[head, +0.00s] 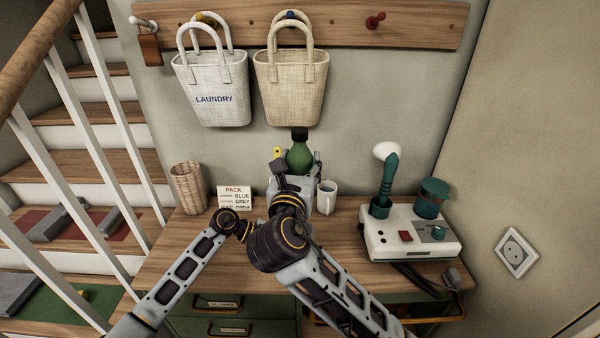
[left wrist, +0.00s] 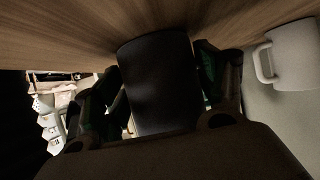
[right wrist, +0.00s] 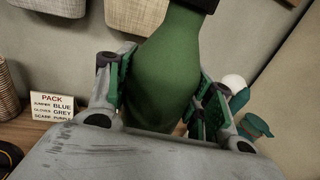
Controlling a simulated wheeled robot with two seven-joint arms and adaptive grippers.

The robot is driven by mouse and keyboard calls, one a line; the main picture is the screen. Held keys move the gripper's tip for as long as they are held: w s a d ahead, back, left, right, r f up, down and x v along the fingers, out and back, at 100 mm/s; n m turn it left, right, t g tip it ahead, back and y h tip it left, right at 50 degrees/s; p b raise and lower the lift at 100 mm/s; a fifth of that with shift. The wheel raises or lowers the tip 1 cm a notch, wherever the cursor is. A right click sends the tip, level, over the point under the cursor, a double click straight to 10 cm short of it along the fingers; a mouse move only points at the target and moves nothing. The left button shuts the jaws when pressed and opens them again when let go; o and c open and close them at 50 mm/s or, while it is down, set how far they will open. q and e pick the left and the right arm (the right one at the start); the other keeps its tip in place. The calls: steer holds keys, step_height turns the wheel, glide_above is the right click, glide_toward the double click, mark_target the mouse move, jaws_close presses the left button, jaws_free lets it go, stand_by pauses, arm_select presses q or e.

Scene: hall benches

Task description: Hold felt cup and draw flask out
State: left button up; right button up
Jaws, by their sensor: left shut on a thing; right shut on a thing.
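The green flask (head: 300,159) with a black cap stands upright above the back of the bench in the head view. My right gripper (right wrist: 162,78) is shut on its body, with one finger on each side; the flask (right wrist: 165,62) fills the middle of the right wrist view. The dark felt cup (left wrist: 158,80) shows in the left wrist view, by the wooden bench top. My left gripper (left wrist: 160,88) is shut around its sides. In the head view my right arm hides the cup and my left gripper. I cannot tell whether the flask's lower end is inside the cup.
A white mug (head: 326,197) stands close to the right of my grippers. A wicker basket (head: 188,187) and a PACK card (head: 234,197) stand left. A white appliance (head: 410,233) with green parts stands right. Two bags hang above; stairs (head: 90,165) lie left.

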stand_by(0.4)
arm_select(q)
steer(key=o, duration=0.9)
steer(key=shift+c, duration=0.2)
steer(key=shift+v, duration=5.95)
steer(key=shift+s+f, duration=0.1)
